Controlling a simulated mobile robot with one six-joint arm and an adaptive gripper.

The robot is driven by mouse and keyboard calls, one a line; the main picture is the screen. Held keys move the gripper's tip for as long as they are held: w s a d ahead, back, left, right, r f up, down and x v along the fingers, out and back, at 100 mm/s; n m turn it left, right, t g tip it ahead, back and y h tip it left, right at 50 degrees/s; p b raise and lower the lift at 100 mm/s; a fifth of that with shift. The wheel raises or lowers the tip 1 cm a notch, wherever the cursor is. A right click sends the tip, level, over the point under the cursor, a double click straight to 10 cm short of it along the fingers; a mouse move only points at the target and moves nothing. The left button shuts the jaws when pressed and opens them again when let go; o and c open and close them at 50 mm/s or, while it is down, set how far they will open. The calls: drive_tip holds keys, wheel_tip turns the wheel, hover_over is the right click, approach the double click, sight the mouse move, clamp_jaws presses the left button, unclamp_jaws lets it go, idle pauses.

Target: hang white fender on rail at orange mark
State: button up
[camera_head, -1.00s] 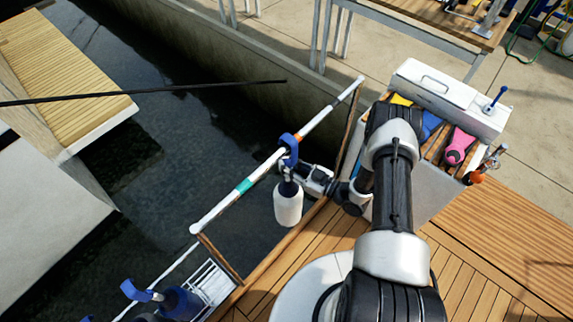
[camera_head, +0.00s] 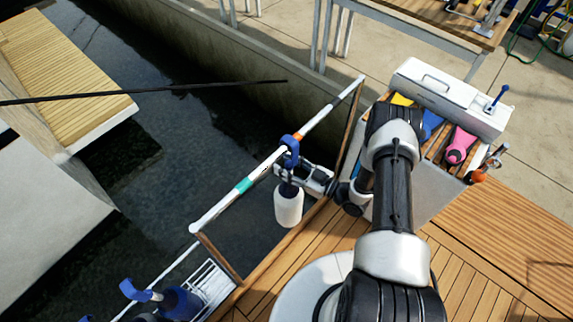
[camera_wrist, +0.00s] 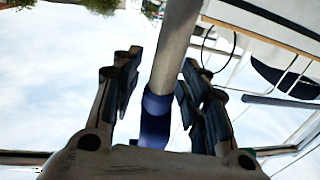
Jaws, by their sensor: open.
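The white fender (camera_head: 288,207) hangs upright below the rail (camera_head: 222,208), over the dark water. Its blue hook (camera_head: 291,146) is over the rail, right beside the orange mark (camera_head: 300,135), which is partly covered by it. My gripper (camera_head: 303,179) is just right of the fender's upper stem, below the rail. In the wrist view my gripper (camera_wrist: 160,75) is open, with blue hook material (camera_wrist: 156,108) between or beyond its fingers and the pale rail (camera_wrist: 175,50) running upward. Contact between fingers and hook cannot be told.
A teal mark (camera_head: 245,185) is lower on the rail. Other blue hooks and a blue fender (camera_head: 181,303) are by a white wire rack (camera_head: 210,282) at lower left. A white cooler-like box (camera_head: 450,98) and a pink item (camera_head: 460,146) stand right. Open deck (camera_head: 470,240) lies lower right.

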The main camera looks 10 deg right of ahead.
drive_tip(key=v, duration=1.2)
drive_tip(key=shift+s+d, duration=0.1)
